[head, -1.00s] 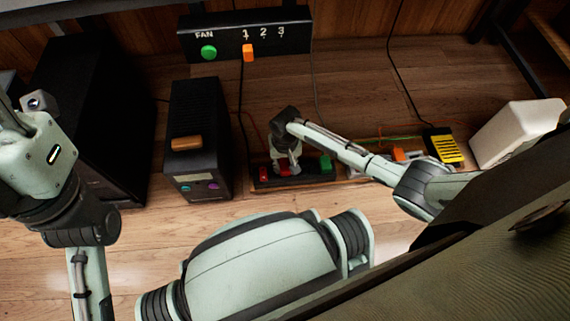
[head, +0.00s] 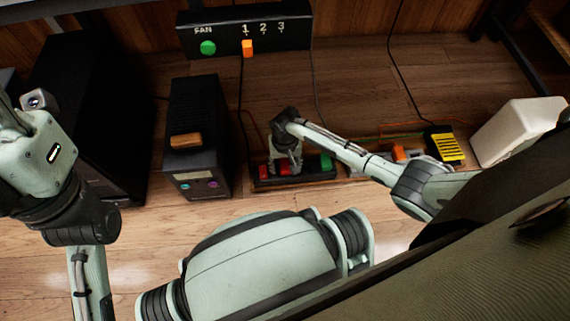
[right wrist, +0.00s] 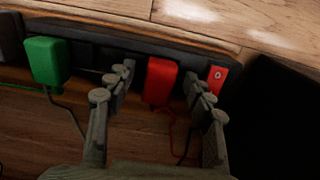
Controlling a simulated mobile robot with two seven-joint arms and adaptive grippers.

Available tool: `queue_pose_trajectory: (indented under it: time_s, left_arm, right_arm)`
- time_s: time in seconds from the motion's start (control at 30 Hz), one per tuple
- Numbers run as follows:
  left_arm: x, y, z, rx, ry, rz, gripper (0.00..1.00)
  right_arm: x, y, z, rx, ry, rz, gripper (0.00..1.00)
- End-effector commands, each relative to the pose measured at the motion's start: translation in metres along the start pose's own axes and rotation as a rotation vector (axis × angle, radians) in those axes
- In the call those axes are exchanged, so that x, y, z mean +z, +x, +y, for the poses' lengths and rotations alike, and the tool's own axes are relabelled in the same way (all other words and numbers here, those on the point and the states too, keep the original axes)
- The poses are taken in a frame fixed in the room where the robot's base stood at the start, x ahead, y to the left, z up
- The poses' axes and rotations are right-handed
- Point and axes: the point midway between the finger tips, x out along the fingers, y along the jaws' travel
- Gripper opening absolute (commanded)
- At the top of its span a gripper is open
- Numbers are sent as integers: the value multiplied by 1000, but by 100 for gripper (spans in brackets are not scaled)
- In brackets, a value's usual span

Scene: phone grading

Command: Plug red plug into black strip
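The black strip (head: 308,179) lies on the wooden floor in the middle of the head view; its body also shows in the right wrist view (right wrist: 135,50). The red plug (right wrist: 160,80) stands at the strip, its red cord hanging from it, and looks seated there. It also shows in the head view (head: 284,170). My right gripper (right wrist: 165,85) is open, one finger on each side of the red plug, with visible gaps. In the head view the right gripper (head: 288,163) is over the strip. My left arm (head: 40,155) is at the left; its fingertips are not visible.
A green plug (right wrist: 45,60) and a red switch (right wrist: 217,77) sit on either side of the red plug. A black box (head: 196,140) stands left of the strip. A yellow-black adapter (head: 445,146) and white container (head: 515,130) are at right.

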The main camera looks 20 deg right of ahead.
Motion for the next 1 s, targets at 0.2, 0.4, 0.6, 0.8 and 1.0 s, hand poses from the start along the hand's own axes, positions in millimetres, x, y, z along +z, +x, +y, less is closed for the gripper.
queue_pose_trajectory:
  time_s: [0.2, 0.4, 0.6, 0.8, 1.0]
  left_arm:
    - [0, 0, 0, 0, 0, 0, 40]
    - [0, 0, 0, 0, 0, 0, 40]
    - [0, 0, 0, 0, 0, 0, 40]
    - [0, 0, 0, 0, 0, 0, 40]
    - [0, 0, 0, 0, 0, 0, 40]
  right_arm:
    - [-1, -2, 0, -1, 0, 1, 52]
    - [-1, -24, 0, -2, 0, 3, 52]
    - [-1, -67, 0, -2, -1, 4, 52]
    - [-1, -103, 0, -1, 0, 3, 52]
    - [0, -119, 0, 0, 0, 0, 52]
